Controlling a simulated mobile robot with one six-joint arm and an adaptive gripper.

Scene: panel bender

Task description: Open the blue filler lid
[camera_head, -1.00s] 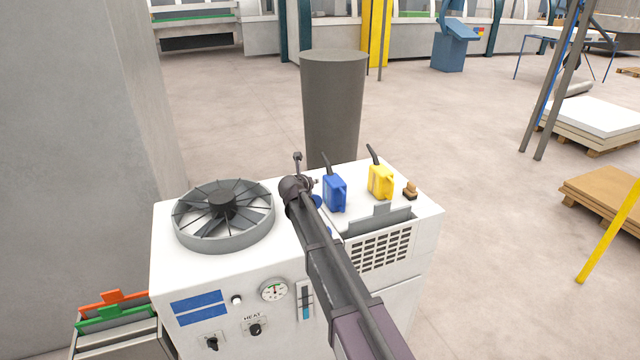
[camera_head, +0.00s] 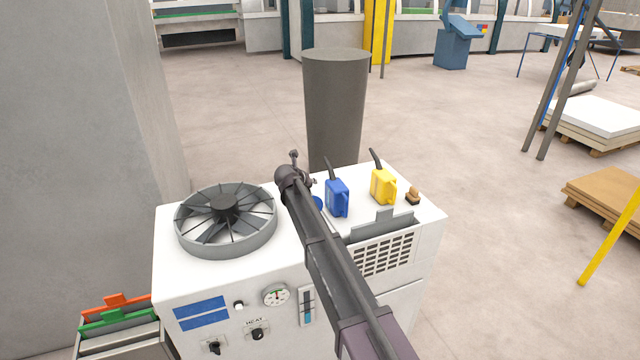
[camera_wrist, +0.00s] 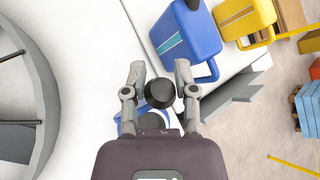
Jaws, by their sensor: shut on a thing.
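The blue filler lid (camera_head: 317,203) shows only as a small blue edge on the white machine top, mostly hidden behind my arm in the head view. In the wrist view, part of the blue lid (camera_wrist: 119,124) shows under my gripper. A round black knob (camera_wrist: 159,93) sits between the fingertips. My gripper (camera_wrist: 160,77) is shut on this knob from both sides. How far the lid is raised or turned cannot be told.
A blue jug (camera_head: 337,198) stands close to the right of the lid, with a yellow jug (camera_head: 383,187) beyond it. A round fan guard (camera_head: 226,220) is to the left. A dark grey cylinder (camera_head: 336,110) stands behind the white machine (camera_head: 240,285).

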